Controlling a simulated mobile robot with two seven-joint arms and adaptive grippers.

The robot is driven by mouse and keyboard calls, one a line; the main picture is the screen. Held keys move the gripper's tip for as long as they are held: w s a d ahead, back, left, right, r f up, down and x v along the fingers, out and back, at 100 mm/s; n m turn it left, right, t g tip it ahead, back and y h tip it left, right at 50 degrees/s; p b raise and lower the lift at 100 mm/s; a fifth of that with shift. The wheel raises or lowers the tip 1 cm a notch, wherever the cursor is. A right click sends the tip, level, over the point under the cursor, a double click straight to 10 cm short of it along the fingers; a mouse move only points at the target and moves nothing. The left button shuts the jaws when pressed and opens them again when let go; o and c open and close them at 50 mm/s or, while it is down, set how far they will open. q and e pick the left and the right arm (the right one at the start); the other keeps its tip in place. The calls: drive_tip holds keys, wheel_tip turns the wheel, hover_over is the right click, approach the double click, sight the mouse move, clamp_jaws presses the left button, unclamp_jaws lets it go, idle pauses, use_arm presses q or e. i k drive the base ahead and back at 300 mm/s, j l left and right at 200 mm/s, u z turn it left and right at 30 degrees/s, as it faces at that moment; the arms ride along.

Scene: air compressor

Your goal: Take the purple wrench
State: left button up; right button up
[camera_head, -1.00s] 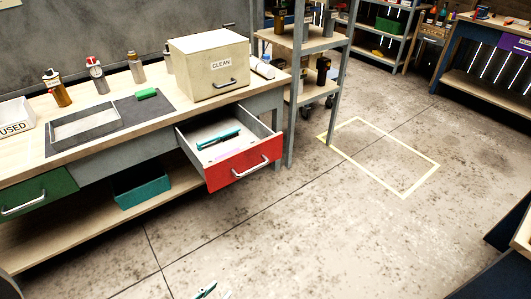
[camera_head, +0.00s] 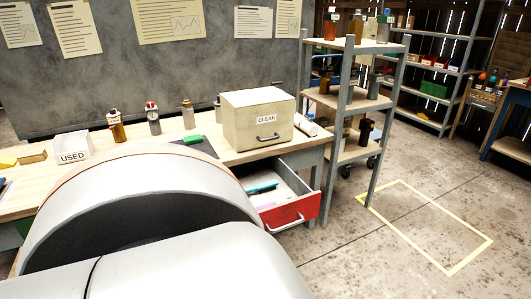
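The red-fronted drawer (camera_head: 293,212) under the workbench stands open. A teal tool (camera_head: 262,188) lies inside it. A flat pale purple piece (camera_head: 265,206) lies in front of the teal tool, partly cut off by my arm; I cannot tell whether it is the purple wrench. A large white link of my own arm fills the lower left and hides part of the bench and the drawer's left side. Neither gripper is in view.
A box marked USED (camera_head: 74,146), several bottles and a green block (camera_head: 193,140) are also there. A metal shelf (camera_head: 348,100) stands right of the bench. The floor (camera_head: 350,262) in front is clear.

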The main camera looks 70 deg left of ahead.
sight(274, 202)
drive_tip(key=k+j, duration=0.1)
drive_tip(key=j, duration=0.35)
drive_tip(key=k+j, duration=0.1)
drive_tip(key=j, duration=0.4)
drive_tip(key=k+j, duration=0.1)
drive_tip(key=j, duration=0.35)
drive_tip(key=k+j, duration=0.1)
drive_tip(key=j, duration=0.4)
drive_tip(key=z, duration=0.05)
